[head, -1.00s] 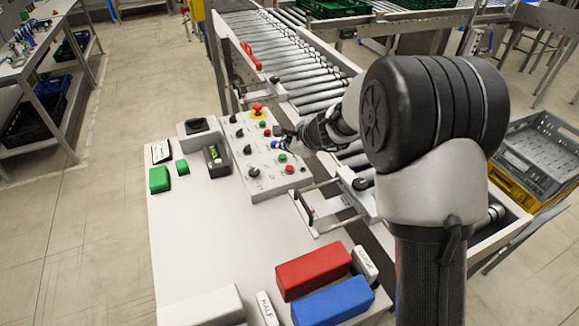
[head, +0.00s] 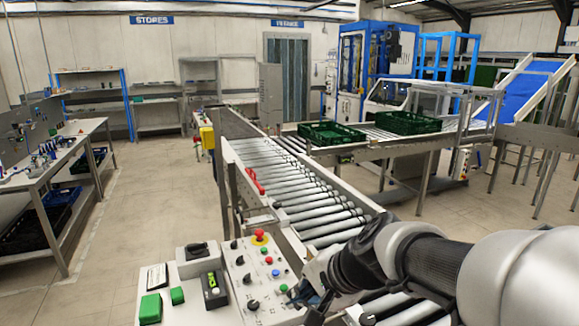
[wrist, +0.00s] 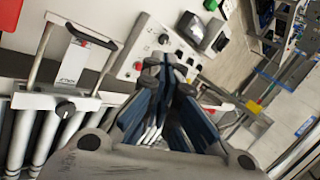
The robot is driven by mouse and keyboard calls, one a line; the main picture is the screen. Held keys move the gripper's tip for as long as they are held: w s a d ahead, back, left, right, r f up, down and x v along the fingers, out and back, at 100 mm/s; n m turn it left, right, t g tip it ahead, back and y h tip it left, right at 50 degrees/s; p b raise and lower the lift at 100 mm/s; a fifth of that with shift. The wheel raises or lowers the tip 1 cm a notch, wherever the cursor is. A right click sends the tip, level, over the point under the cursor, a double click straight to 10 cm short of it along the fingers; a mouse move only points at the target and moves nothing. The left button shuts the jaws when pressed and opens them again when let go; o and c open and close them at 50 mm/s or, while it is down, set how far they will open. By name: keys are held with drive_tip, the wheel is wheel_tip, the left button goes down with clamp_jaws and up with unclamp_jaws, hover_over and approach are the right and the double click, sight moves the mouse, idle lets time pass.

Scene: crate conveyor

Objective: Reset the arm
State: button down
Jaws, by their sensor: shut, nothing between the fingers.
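My gripper (head: 306,292) is at the right edge of the grey control panel (head: 240,283) in the head view. In the wrist view my gripper (wrist: 168,72) has its blue-sided fingers together with nothing between them. The fingertips overlap the panel (wrist: 128,68) in that picture; I cannot tell if they touch it. My arm reaches in from the lower right of the head view.
A roller conveyor (head: 290,190) runs behind the panel, with a red handle (head: 254,181) on its side. Two green crates (head: 331,134) (head: 404,122) stand on the far cross conveyor. A metal handle frame (wrist: 108,42) is left of my gripper in the wrist view. Open floor lies left.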

drive_tip(key=s+d+n+h, duration=0.1)
drive_tip(key=s+d+n, duration=0.2)
drive_tip(key=s, duration=0.4)
drive_tip(key=s+d+f+n+h, duration=0.1)
drive_tip(key=s+d+n+h, duration=0.1)
drive_tip(key=s+d, duration=0.3)
drive_tip(key=s+d+n+g+h, duration=0.1)
drive_tip(key=s+d+n+h, duration=0.1)
drive_tip(key=s, duration=0.8)
drive_tip(key=shift+d+f+n, duration=0.2)
drive_tip(key=shift+d+n, duration=0.6)
drive_tip(key=shift+d, duration=0.25)
drive_tip(key=shift+s, duration=0.1)
